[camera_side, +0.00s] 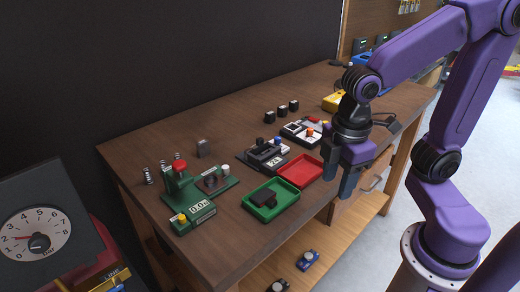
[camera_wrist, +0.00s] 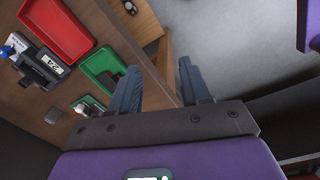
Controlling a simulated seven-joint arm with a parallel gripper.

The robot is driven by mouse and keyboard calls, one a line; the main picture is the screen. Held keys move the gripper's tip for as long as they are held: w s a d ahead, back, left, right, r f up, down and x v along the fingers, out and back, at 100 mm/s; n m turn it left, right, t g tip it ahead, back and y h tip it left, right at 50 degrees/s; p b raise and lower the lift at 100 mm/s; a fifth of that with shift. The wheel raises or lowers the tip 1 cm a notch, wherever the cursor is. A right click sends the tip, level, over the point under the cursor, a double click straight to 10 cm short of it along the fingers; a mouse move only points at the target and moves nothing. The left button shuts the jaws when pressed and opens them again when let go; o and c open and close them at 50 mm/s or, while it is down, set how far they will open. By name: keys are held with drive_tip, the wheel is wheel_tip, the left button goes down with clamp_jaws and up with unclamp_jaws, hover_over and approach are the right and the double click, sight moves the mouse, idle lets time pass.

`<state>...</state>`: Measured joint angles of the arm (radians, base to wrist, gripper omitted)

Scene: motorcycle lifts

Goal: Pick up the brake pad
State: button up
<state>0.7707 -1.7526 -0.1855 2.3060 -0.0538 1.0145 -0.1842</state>
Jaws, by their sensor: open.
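A small dark block (camera_side: 264,199), which looks like the brake pad, lies in the green tray (camera_side: 287,194) near the front edge of the bench in the side view. In the wrist view the green tray (camera_wrist: 99,60) is left of the fingers, with a dark shape at its lower end, partly hidden by the left finger. My gripper (camera_side: 339,182) is open and empty, pointing down to the right of the trays, by the bench's front edge. In the wrist view the gap between my gripper's fingers (camera_wrist: 159,68) shows only floor and bench edge.
A red tray (camera_side: 301,170) sits between the green tray and my gripper. A green fixture with a readout (camera_side: 198,212) stands left, a dark gauge device (camera_side: 266,155) behind. Three black blocks (camera_side: 282,111) stand farther back. The lower shelf (camera_side: 318,243) holds small items.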

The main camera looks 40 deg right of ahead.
drive_tip(key=w+a+r+n+h, duration=0.1)
drive_tip(key=w+r, duration=0.2)
drive_tip(key=w, duration=0.6)
drive_tip(key=w+a+r+n+h, duration=0.1)
drive_tip(key=w+a+r+n, duration=0.1)
drive_tip(key=w, duration=0.7)
drive_tip(key=n+h, duration=0.1)
drive_tip(key=h, duration=0.1)
approach(260, 139)
drive_tip(key=f, duration=0.1)
drive_tip(key=d+f, duration=0.1)
drive_tip(key=f, duration=0.1)
drive_tip(key=shift+w+d+g, duration=0.3)
drive_tip(key=shift+w, duration=0.05)
drive_tip(key=shift+x, duration=2.65)
drive_tip(key=shift+a, duration=0.15)
clamp_jaws()
